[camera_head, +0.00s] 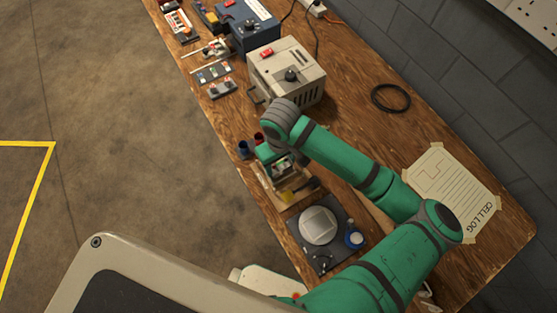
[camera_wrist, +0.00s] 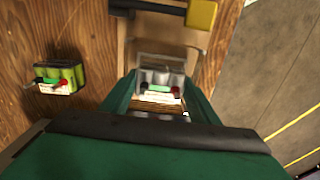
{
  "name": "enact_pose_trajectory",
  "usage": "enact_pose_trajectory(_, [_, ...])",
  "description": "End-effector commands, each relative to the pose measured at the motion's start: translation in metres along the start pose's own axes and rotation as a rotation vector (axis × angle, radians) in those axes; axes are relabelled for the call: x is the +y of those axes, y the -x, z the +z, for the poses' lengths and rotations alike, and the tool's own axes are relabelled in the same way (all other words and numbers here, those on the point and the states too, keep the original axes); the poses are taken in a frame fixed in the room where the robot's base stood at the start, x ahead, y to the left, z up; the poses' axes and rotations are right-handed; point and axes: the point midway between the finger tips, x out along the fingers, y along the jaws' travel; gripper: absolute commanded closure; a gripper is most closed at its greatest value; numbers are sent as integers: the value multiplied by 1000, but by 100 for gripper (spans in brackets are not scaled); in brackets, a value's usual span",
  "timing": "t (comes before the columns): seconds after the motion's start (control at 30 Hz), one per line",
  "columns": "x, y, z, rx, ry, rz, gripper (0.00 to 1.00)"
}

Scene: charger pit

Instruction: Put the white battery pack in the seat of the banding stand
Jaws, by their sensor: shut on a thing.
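The white battery pack (camera_wrist: 160,73) sits between the green fingers of my gripper (camera_wrist: 158,98) in the wrist view. Its red and black terminals face the camera. My gripper is shut on it. In the head view my gripper (camera_head: 279,164) is over the wooden banding stand (camera_head: 284,190), and the pack is mostly hidden there. The pale wooden stand (camera_wrist: 165,27) also shows around and beyond the pack in the wrist view, with a black bar and a yellow block at its far end. I cannot tell whether the pack touches the seat.
A green battery pack (camera_wrist: 60,78) lies on the bench to the left in the wrist view. Blue and red cups (camera_head: 243,148) stand close to my gripper. A dark mat (camera_head: 335,252) with a white dish lies nearer, and a beige box (camera_head: 285,72) stands farther back.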

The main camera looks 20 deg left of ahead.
Motion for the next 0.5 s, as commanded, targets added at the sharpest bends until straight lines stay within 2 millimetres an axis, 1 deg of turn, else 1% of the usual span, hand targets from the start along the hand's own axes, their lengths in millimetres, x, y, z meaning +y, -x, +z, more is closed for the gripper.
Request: enact_pose_trajectory(0.5, [0, -10, 0, 1, 1, 0, 80])
